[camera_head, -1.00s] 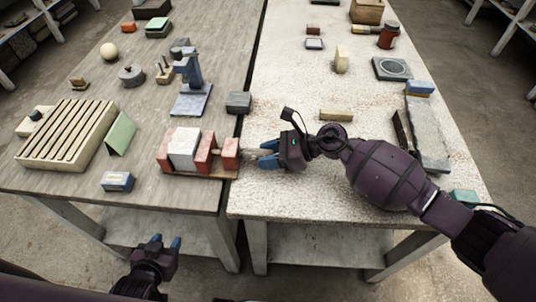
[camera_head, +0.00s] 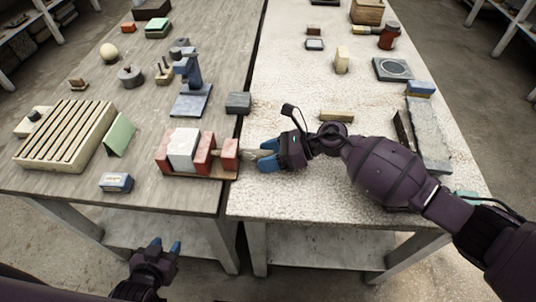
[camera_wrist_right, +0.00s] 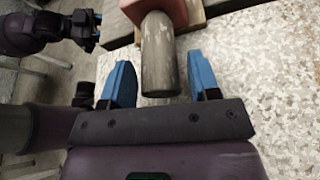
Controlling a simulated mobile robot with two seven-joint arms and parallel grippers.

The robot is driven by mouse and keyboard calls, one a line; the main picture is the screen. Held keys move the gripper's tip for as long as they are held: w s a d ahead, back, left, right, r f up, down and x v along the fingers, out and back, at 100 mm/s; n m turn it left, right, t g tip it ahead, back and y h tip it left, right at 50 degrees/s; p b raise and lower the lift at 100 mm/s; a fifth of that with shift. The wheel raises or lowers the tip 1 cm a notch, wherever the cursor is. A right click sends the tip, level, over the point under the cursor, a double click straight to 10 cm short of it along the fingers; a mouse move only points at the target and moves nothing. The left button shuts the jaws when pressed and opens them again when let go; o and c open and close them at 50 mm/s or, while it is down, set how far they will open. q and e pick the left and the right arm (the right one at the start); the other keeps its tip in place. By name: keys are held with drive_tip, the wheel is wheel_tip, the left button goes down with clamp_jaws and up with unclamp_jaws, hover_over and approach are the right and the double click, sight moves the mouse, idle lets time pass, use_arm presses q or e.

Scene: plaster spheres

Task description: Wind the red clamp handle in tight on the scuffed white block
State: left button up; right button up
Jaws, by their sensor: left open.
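The red clamp (camera_head: 229,155) sits on a wooden base near the front right of the left table. The scuffed white block (camera_head: 183,148) stands between its red jaws; I cannot tell whether the right jaw touches it. A worn grey rod (camera_wrist_right: 159,62) sticks out from a red block (camera_wrist_right: 158,10) in the right wrist view. My right gripper (camera_head: 269,155) is open at the clamp's right end. Its blue fingers (camera_wrist_right: 163,82) stand on both sides of the rod's end, with gaps showing. My left gripper (camera_head: 165,246) is open and empty in front of the table.
A blue-grey stand (camera_head: 190,98) is behind the clamp, with a dark block (camera_head: 238,102) to its right. A small blue box (camera_head: 116,182), a green wedge (camera_head: 119,134) and a slatted rack (camera_head: 66,137) are to the left. The speckled right table (camera_head: 290,200) is clear in front.

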drive_tip(key=shift+o, duration=0.4)
drive_tip(key=v, duration=0.9)
drive_tip(key=shift+d+r+b, duration=0.1)
drive_tip(key=shift+d+b, duration=0.2)
drive_tip(key=shift+d+r, duration=0.2)
drive_tip(key=shift+d, duration=0.25)
drive_tip(key=shift+w, duration=0.1)
drive_tip(key=shift+d, duration=0.1)
